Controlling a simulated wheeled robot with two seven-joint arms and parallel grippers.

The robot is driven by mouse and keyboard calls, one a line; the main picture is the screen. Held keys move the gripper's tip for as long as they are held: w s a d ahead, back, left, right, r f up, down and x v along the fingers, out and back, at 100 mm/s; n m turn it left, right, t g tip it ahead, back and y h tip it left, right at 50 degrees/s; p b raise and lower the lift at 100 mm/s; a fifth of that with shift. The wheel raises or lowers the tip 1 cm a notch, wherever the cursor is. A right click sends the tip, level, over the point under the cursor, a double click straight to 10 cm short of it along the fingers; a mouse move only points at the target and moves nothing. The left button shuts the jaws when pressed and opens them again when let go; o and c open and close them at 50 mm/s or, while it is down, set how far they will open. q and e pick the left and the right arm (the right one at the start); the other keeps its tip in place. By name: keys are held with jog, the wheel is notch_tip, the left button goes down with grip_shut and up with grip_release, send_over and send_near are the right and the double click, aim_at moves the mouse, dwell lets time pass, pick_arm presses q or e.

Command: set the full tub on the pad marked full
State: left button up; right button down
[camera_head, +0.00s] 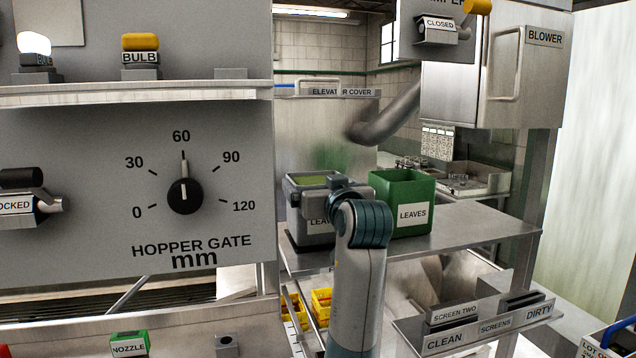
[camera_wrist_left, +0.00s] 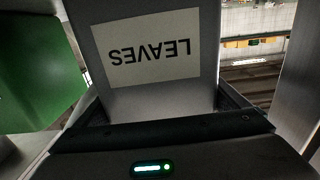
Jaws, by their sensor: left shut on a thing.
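A grey metal tub (camera_head: 300,215) with a white LEAVES label has green content showing at its top. It is at the left end of a steel shelf. I cannot tell whether it rests there or is just above it. My left gripper (camera_head: 318,190) is shut on this tub, with the arm partly covering its right side and label. In the left wrist view the grey tub (camera_wrist_left: 207,80) fills the middle, between the fingers of the left gripper (camera_wrist_left: 160,112). No pad marked full can be made out. My right gripper is not in view.
A green tub (camera_head: 402,190) labelled LEAVES stands just right of the grey one, and also shows in the left wrist view (camera_wrist_left: 35,70). The steel shelf (camera_head: 470,222) is clear to its right. The hopper gate panel (camera_head: 90,200) stands on the left. A screens rack (camera_head: 490,328) is lower right.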

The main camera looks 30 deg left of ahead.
pick_arm(q)
jog(key=shift+f, duration=0.25)
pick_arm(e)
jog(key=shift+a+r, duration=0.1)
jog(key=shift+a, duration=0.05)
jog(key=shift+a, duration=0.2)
pick_arm(q)
jog(key=shift+f, duration=0.15)
jog(key=o, duration=1.2)
jog(key=shift+d, duration=0.1)
